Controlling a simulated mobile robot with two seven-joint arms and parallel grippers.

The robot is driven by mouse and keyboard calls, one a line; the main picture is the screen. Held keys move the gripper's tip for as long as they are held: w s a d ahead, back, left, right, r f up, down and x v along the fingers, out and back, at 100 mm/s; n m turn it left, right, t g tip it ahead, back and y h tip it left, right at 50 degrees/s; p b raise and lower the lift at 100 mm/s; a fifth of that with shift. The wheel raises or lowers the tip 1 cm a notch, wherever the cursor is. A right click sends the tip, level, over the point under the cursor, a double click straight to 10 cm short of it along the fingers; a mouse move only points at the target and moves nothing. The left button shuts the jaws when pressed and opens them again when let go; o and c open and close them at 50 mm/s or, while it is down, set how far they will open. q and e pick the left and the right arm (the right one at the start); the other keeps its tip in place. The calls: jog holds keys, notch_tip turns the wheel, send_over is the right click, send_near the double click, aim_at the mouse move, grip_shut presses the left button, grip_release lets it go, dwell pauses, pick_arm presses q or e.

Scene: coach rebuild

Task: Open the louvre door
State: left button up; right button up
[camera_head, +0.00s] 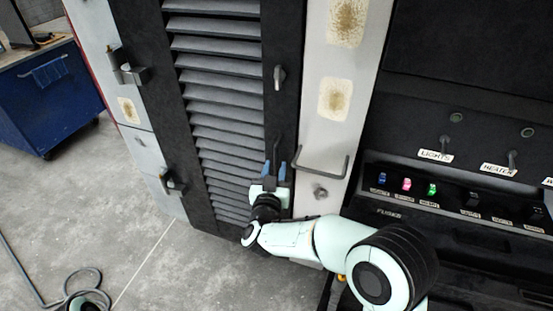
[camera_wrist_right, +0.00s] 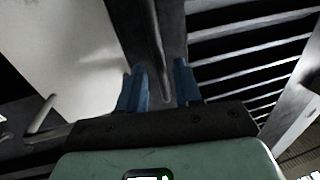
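The louvre door (camera_head: 222,88) has grey slats in a dark frame and looks closed, with hinges on its left side. A dark upright bar handle (camera_head: 276,138) is on its right stile, below a small turn latch (camera_head: 279,77). My right gripper (camera_head: 275,171) is at the lower end of the handle, its blue fingers apart. In the right wrist view the handle (camera_wrist_right: 155,45) runs down between the two fingers (camera_wrist_right: 160,87), with a visible gap, so the gripper looks open around it.
A pale post (camera_head: 317,130) with a bent metal bar (camera_head: 322,174) stands just right of the door. A switch panel (camera_head: 440,190) is farther right. A blue cabinet (camera_head: 45,105) stands at left. A grey cable (camera_head: 45,300) lies on otherwise clear floor.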

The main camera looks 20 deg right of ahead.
aim_at(276, 163)
jog(key=shift+x, duration=1.8)
grip_shut()
jog(key=shift+s, duration=0.1)
